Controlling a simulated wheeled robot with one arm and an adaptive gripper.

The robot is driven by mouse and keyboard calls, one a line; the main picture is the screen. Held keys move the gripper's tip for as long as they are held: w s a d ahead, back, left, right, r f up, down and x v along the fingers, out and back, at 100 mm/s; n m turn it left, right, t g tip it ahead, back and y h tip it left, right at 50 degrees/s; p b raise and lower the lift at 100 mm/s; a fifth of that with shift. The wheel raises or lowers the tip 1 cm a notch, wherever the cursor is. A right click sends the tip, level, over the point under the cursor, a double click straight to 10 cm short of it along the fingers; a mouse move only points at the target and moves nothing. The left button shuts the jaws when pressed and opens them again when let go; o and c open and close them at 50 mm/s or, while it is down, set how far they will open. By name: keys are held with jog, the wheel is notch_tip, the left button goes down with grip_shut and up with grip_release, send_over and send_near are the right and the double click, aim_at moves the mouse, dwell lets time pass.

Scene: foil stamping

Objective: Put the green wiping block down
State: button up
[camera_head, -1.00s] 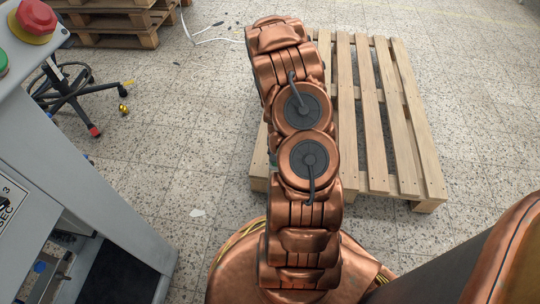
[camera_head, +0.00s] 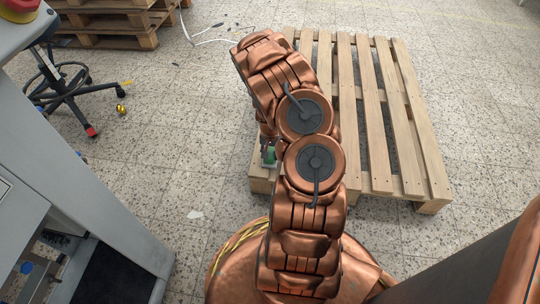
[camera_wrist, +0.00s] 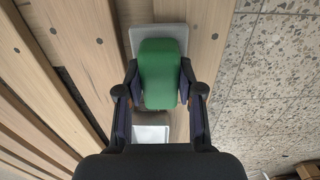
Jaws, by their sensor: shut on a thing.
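The green wiping block (camera_wrist: 161,58) is between the two fingers of my gripper (camera_wrist: 160,78) in the wrist view, with a finger against each side. A pale grey flat piece (camera_wrist: 158,30) shows beyond and below it; I cannot tell whether it is part of the block or lies separately. The block is over the near left part of the wooden pallet (camera_head: 433,190). In the head view only a bit of green (camera_head: 269,154) shows beside my arm, at the pallet's near left corner. My arm hides the gripper there. I cannot tell whether the block touches the pallet.
Pallet slats (camera_wrist: 209,45) with dark gaps lie under and left of the gripper, and speckled floor (camera_wrist: 265,70) lies right. A grey machine (camera_head: 90,200) stands at the left. A wheeled chair base (camera_head: 68,95) and stacked pallets (camera_head: 110,25) are farther back. The floor between is mostly clear.

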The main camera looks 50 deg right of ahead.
jog(key=o, duration=1)
jog(key=shift+f, duration=0.1)
jog(key=a+r+n+p, duration=0.15)
jog(key=a+r, duration=0.25)
jog(key=r, duration=0.7)
jog(key=a+r+p, duration=0.3)
jog(key=a+r, duration=0.2)
jog(key=r, duration=0.6)
jog(key=s+a+r+n+g+y, duration=0.1)
jog(key=s+a+r+n, duration=0.2)
jog(key=s+a+r, duration=0.55)
jog(key=s+a+r+n+g, duration=0.1)
jog(key=s+a+r+n, duration=0.4)
jog(key=a, duration=0.6)
jog(key=shift+n+g+h, duration=0.5)
jog(key=shift+n+g, duration=0.2)
jog(key=shift+n, duration=0.15)
jog(key=s+a+r, duration=0.1)
jog(key=s, duration=0.2)
jog(key=s+a+r, duration=0.1)
jog(key=s+a, duration=0.1)
jog(key=s, duration=0.2)
jog(key=s+a+r, duration=0.1)
jog(key=s+r, duration=0.1)
jog(key=s, duration=0.1)
jog(key=shift+s+a, duration=0.15)
jog(key=shift+s, duration=0.1)
